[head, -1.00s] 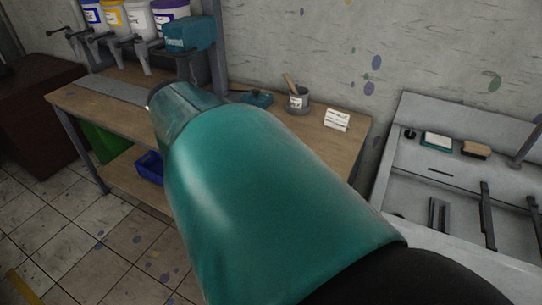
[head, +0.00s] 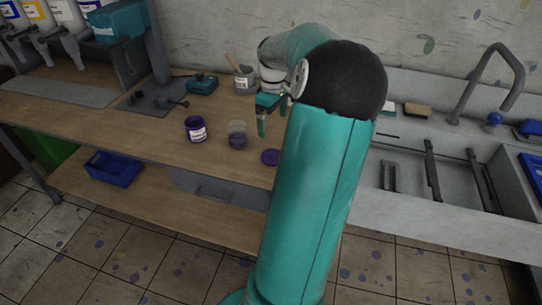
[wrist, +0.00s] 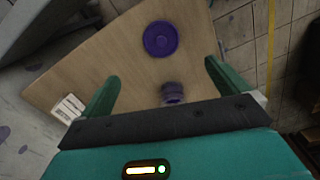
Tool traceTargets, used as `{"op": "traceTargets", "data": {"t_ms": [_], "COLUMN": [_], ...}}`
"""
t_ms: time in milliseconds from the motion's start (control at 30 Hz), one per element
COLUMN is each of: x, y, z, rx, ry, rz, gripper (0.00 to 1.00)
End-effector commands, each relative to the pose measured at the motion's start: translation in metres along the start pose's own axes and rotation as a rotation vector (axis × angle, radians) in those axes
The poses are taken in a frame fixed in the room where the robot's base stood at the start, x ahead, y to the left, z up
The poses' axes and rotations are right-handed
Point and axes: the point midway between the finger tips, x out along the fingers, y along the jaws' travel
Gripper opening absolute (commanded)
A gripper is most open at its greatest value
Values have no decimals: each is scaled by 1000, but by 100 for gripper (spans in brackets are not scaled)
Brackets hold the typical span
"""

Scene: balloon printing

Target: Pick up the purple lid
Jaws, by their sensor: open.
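The purple lid (head: 270,157) is a flat round disc on the wooden table, close to its front edge and partly beside my arm in the head view. It shows whole in the wrist view (wrist: 160,38), above and beyond the gap between my fingers. My gripper (head: 272,114) is above the table, apart from the lid and empty. Its two green fingers are spread wide in the wrist view (wrist: 162,72). A small purple-filled container (wrist: 173,93) shows between the fingers there, below them on the table.
A labelled purple jar (head: 196,128) and a clear cup with purple contents (head: 237,134) stand left of the lid. A grey pot (head: 244,80) stands behind. A sink (head: 440,165) with a faucet (head: 490,85) is at the right. A white card (wrist: 68,105) lies near my left finger.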

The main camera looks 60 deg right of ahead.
Motion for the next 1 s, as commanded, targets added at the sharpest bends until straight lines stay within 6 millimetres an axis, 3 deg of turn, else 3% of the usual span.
{"op": "traceTargets", "data": {"t_ms": [333,567,833,1000], "x": [64,84,122,132], "y": [0,0,-3,-3], "z": [2,3,3,3], "rx": [0,1,1,2], "ry": [-1,-2,0,-1], "rz": [-3,-1,-3,0], "gripper": [100,100,100,100]}}
